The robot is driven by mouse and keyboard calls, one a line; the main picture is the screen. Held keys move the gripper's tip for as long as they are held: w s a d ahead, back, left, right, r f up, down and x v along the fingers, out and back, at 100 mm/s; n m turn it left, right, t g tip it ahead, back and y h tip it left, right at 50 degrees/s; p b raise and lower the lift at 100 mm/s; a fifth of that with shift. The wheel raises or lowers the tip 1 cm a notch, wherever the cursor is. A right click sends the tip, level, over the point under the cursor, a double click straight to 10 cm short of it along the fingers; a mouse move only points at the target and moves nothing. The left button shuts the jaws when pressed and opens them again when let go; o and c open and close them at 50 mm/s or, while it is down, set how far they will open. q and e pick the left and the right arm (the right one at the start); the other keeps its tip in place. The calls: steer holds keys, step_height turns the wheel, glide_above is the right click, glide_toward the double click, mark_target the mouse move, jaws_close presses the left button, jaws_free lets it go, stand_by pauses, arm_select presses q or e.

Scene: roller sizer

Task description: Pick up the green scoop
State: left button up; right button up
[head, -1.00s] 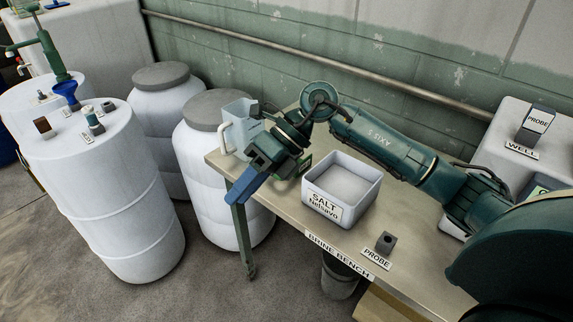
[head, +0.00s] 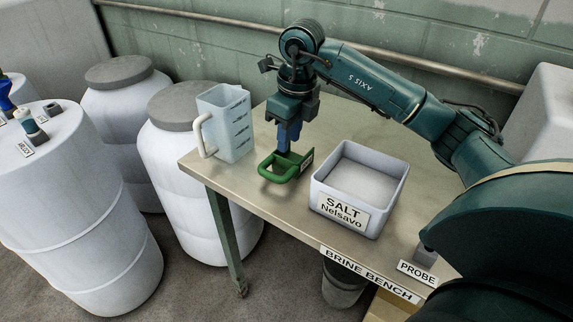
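The green scoop (head: 272,172) lies on the brine bench (head: 255,198), between the clear pitcher and the salt box. Its loop-shaped end points left, and a small label shows at its right end. My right gripper (head: 286,154) points down with its blue fingers at the scoop's back part. The fingers overlap one another in this view, so I cannot tell whether they are apart or closed, or whether they touch the scoop. My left gripper is not in view.
A pitcher (head: 226,125) with a handle stands left of the scoop. The white salt box (head: 341,212) stands close on its right. A dark probe block (head: 425,256) is at the bench's front right. White drums (head: 75,220) stand left of the bench.

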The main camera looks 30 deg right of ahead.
mark_target(284, 159)
steer(key=f, duration=0.2)
steer(key=w+f, duration=0.1)
steer(key=f, duration=0.4)
steer(key=shift+w+a+f, duration=0.15)
steer(key=shift+a+f, duration=0.1)
steer(key=shift+f, duration=0.15)
steer(key=shift+r, duration=0.1)
jaws_close()
